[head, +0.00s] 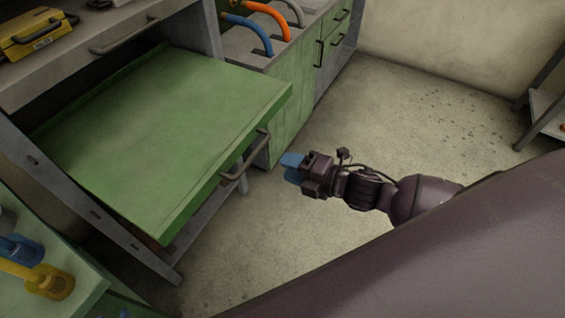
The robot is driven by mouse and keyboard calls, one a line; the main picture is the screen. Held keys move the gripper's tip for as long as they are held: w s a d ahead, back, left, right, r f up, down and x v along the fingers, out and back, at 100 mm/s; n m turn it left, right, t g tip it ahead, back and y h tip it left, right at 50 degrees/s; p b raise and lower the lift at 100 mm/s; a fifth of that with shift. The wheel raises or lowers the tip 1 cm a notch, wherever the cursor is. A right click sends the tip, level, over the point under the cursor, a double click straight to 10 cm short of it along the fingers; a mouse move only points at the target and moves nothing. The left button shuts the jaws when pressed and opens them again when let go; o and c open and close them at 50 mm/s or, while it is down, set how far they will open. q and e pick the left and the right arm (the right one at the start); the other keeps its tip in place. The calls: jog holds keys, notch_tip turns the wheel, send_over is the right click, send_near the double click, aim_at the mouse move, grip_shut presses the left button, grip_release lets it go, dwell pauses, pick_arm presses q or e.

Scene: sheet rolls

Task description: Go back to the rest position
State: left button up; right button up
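My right gripper (291,168) shows in the middle of the head view, with its arm coming in from the right. Its blue fingertips point left, and no held object shows between them. I cannot tell how far apart the fingers are. It appears just right of the handle (245,157) of a pulled-out green drawer (150,135), and a gap of floor shows between them. My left gripper is out of view.
A green cabinet (292,112) stands behind the drawer, with orange and blue curved handles on top. A yellow case (36,35) lies at upper left. Blue and yellow items (48,281) sit at lower left. Bare floor (420,125) is open behind my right arm. A rack (545,105) stands at far right.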

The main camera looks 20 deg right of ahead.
dwell(0.6)
jog(key=s+d+f+m+h, duration=0.4)
jog(key=s+f+m, duration=0.2)
jog(key=m, duration=0.6)
jog(key=s+d+f+m+g+h, duration=0.1)
jog(key=s+d+f+m+h, duration=0.2)
jog(key=m, duration=0.9)
jog(key=s+f+h, duration=0.2)
jog(key=s+f, duration=0.1)
jog(key=f, duration=0.1)
jog(key=shift+s+d+f, duration=0.25)
jog(key=shift+d+f, duration=0.15)
jog(key=shift+w+a, duration=0.1)
jog(key=shift+a, duration=0.05)
